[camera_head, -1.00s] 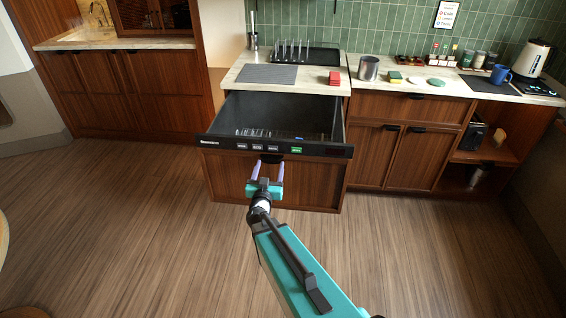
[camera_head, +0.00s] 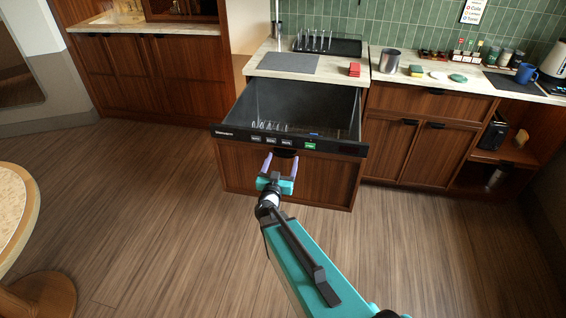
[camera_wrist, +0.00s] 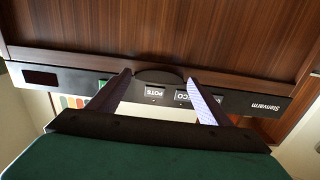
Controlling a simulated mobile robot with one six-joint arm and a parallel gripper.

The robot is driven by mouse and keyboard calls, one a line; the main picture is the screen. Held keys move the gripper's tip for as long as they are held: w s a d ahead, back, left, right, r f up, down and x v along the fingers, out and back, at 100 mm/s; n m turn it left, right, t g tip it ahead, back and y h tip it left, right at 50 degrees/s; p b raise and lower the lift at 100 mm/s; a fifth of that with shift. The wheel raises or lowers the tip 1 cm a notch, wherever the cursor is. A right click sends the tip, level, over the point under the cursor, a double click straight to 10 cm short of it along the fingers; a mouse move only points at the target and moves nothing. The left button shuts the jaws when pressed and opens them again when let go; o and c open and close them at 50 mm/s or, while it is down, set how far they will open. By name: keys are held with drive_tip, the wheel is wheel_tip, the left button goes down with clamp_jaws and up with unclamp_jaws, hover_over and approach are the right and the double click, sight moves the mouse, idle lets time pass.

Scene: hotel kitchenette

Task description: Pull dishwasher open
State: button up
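The dishwasher is a drawer-type unit under the counter, with a dark control-panel front (camera_head: 340,147) and a wood panel below. It stands well out from the cabinet, and its dark open tub (camera_head: 300,105) shows, with some glassware inside near the front. A dark handle recess (camera_head: 285,153) sits at the bottom middle of the panel; it also shows in the wrist view (camera_wrist: 158,76). My gripper (camera_head: 280,165) is at this handle, its two pale purple fingers spread apart, one on each side. In the wrist view the gripper (camera_wrist: 162,95) fingers reach the panel edge; contact is unclear.
A round table (camera_head: 28,205) stands at the left edge. Wood floor (camera_head: 150,220) is free around the dishwasher. Cabinets (camera_head: 425,155) adjoin it on the right. The counter (camera_head: 262,65) above carries a dish rack, a red block and a metal canister.

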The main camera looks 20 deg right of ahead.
drive_tip(key=p+v, duration=0.8)
drive_tip(key=v, duration=0.5)
drive_tip(key=shift+s+a, duration=0.3)
idle(0.8)
idle(0.5)
